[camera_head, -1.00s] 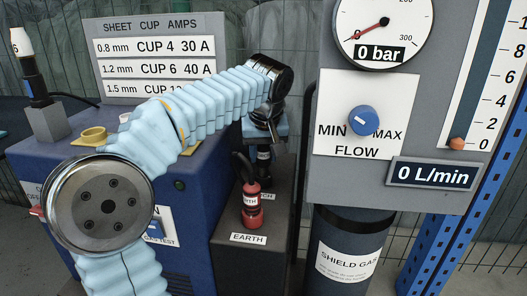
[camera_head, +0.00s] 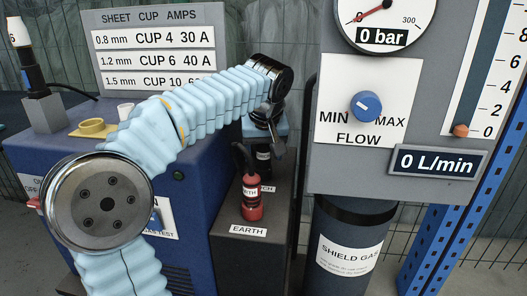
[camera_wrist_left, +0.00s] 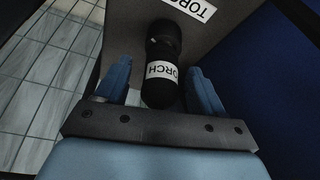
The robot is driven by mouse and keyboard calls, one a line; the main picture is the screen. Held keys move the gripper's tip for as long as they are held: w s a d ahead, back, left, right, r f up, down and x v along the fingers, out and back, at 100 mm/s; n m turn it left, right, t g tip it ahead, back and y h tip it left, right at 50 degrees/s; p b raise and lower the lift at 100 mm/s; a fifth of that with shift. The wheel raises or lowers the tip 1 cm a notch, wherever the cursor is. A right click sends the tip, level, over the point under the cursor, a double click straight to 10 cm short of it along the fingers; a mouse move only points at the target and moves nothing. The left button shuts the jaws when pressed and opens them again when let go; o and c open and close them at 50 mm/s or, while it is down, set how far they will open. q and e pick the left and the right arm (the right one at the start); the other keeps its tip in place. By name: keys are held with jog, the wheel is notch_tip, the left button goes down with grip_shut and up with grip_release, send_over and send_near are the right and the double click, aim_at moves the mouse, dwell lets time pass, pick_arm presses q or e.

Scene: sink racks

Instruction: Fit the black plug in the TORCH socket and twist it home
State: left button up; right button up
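The black plug (camera_head: 263,154) stands at the TORCH label on the dark box at the front of the welder, mostly hidden under my gripper in the head view. In the left wrist view the black plug (camera_wrist_left: 162,50) shows its white TORCH band. My left gripper (camera_wrist_left: 160,85) is open, with one blue finger on each side of the plug and a gap on both sides. In the head view my left gripper (camera_head: 268,132) is above the plug. The socket is hidden, so I cannot tell how the plug sits in it. My right gripper is not in view.
A red plug (camera_head: 252,199) stands beside it at the EARTH label. The grey gas panel (camera_head: 325,165) with its blue knob (camera_head: 366,105) is close on the right, above the gas cylinder (camera_head: 345,245). The blue welder (camera_head: 190,195) is on the left.

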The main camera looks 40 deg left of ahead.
pick_arm(q)
jog(key=shift+r, duration=0.3)
jog(key=p+v, duration=0.3)
jog(key=v, duration=1)
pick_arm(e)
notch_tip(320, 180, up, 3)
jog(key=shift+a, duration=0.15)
pick_arm(q)
jog(key=shift+r, duration=0.1)
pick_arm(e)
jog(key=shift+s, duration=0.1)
